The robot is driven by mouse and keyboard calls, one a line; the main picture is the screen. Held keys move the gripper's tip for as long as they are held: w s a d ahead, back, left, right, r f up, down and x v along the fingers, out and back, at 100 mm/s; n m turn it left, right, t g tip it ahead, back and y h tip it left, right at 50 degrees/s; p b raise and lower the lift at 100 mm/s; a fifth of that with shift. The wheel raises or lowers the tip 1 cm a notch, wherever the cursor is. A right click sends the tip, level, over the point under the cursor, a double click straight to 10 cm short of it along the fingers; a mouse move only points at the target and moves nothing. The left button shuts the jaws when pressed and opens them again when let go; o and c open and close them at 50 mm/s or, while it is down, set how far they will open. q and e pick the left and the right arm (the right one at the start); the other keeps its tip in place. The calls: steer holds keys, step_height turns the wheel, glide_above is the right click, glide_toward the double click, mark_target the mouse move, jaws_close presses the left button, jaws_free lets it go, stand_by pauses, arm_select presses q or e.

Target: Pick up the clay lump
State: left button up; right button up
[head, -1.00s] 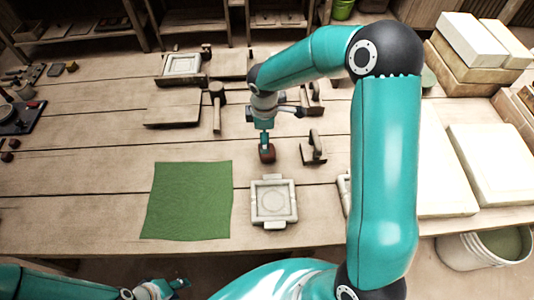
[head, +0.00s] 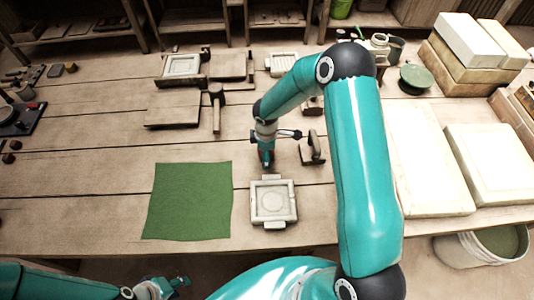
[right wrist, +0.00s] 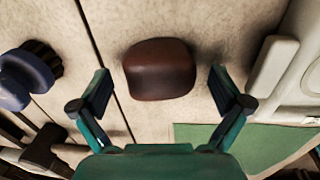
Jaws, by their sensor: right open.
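The clay lump (right wrist: 158,70) is a smooth dark red-brown block lying on the wooden table in the right wrist view. My right gripper (right wrist: 161,74) is open, with one finger on each side of the lump and a gap on both sides. In the head view my right gripper (head: 266,160) points down at the middle of the table and hides the lump. My left gripper (head: 166,286) is low at the bottom left, apart from the table items, and its finger opening is too small to judge.
A pale square mould (head: 258,215) sits just in front of my right gripper, with a green cloth (head: 188,200) to its left. A wooden-handled tool (head: 313,148) stands close on the right. A mallet (head: 216,105) lies behind left. Pale slabs (head: 430,160) fill the right side.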

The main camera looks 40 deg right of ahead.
steer(key=c, duration=1.4)
steer(key=shift+c, duration=0.2)
steer(key=shift+r, duration=0.15)
